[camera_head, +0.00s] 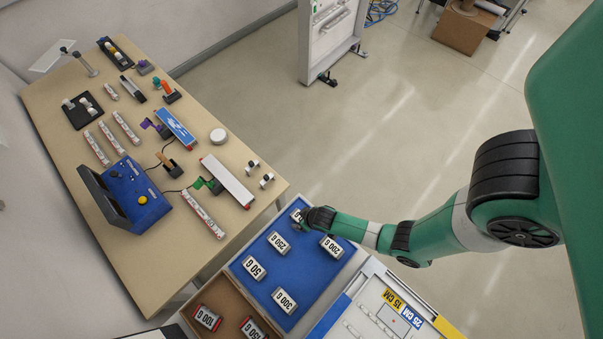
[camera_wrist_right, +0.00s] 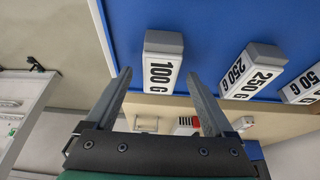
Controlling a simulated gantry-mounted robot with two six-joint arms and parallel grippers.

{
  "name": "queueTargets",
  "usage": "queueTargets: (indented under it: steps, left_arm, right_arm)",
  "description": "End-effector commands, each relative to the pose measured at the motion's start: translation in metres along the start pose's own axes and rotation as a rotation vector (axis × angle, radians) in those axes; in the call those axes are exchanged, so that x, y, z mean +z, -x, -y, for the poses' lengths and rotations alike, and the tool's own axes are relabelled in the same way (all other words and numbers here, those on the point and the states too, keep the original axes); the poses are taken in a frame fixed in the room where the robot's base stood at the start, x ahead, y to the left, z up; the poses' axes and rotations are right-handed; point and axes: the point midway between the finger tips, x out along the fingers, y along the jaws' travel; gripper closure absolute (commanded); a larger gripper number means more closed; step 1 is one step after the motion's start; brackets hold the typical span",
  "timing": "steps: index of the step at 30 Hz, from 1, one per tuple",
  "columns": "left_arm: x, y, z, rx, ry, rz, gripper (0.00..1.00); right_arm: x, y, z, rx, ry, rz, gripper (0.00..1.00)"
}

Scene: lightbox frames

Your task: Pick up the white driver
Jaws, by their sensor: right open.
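No thing is clearly marked as the white driver. The likeliest match is a long white bar (camera_head: 228,181) beside a green connector on the wooden table in the head view. My right gripper (camera_head: 306,217) is over the far edge of the blue tray, well to the right of that bar. In the right wrist view its fingers (camera_wrist_right: 158,77) are apart, with nothing held. A white block marked 100 G (camera_wrist_right: 161,64) shows beyond the fingertips; the gap to it is hard to judge. My left gripper is not in view.
The wooden table (camera_head: 250,213) carries a blue box (camera_head: 131,189), a white round piece (camera_head: 218,136) and several printed strips. Several marked blocks stand on the blue tray (camera_head: 262,297). A brown tray (camera_head: 232,297) with red-ended blocks adjoins it. The floor at right is mostly clear.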

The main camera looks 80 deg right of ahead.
Motion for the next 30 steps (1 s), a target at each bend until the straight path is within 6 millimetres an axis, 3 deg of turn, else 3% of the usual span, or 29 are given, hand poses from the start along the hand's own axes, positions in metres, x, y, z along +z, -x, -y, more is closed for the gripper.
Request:
queueTargets:
  steps: [21, 30]
  left_arm:
    - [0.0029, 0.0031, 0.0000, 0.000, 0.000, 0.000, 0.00]
    - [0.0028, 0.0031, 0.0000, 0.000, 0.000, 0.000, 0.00]
  right_arm:
    - [0.0021, -0.0044, 0.0000, 0.000, 0.000, 0.000, 0.14]
    - [0.0021, -0.0044, 0.0000, 0.000, 0.000, 0.000, 0.68]
